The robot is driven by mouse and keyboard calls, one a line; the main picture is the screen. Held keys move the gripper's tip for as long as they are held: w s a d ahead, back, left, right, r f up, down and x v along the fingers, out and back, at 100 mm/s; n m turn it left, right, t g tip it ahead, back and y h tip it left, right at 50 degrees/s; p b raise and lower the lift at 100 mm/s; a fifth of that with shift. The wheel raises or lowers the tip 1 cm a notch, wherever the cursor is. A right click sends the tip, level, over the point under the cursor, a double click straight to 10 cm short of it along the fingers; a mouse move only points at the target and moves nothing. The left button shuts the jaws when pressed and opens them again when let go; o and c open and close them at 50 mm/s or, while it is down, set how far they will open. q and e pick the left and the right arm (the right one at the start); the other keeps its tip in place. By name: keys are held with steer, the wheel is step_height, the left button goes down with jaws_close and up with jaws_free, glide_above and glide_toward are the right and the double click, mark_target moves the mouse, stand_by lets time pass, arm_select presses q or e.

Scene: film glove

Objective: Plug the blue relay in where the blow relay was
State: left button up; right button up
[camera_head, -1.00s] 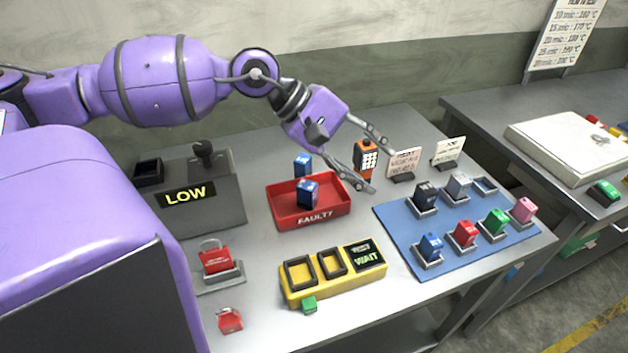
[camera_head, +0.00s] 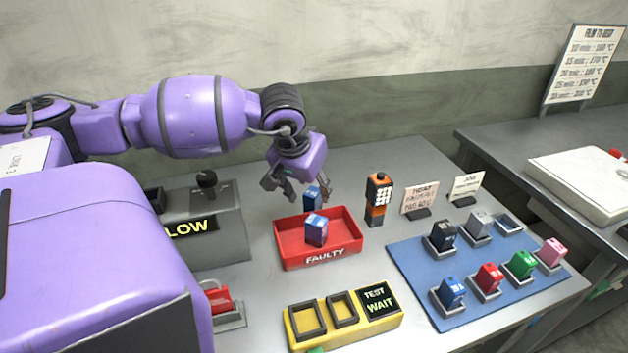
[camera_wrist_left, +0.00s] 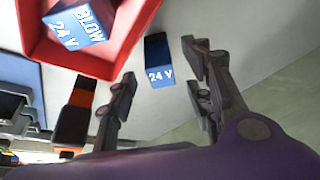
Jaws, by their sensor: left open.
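A blue relay (camera_head: 313,198) stands on the table just behind the red FAULTY tray (camera_head: 284,258). In the left wrist view this relay (camera_wrist_left: 158,60) reads "24 V" and lies between my finger lines. Another blue relay (camera_head: 317,231), marked "BLOW 24 V" in the left wrist view (camera_wrist_left: 78,26), sits tilted in the tray. A further blue relay (camera_head: 452,291) stands in a socket on the blue mat (camera_head: 415,275). My left gripper (camera_head: 297,188) is open and empty, close to the relay behind the tray. My right gripper is not in view.
An empty socket (camera_head: 509,224) is at the mat's back right, among several coloured relays. A yellow tester (camera_head: 345,338) reading "TEST WAIT" has two empty slots. An orange handset (camera_head: 378,200) and two cards stand right of the tray. A grey "LOW" box (camera_head: 215,235) is left.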

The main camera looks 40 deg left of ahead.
mark_target(312, 193)
arm_select(q)
steer(key=x, duration=0.3)
steer(key=shift+s, duration=0.1)
steer(key=shift+f, duration=0.35)
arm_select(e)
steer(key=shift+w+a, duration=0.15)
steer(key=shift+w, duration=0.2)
arm_select(q)
jaws_close()
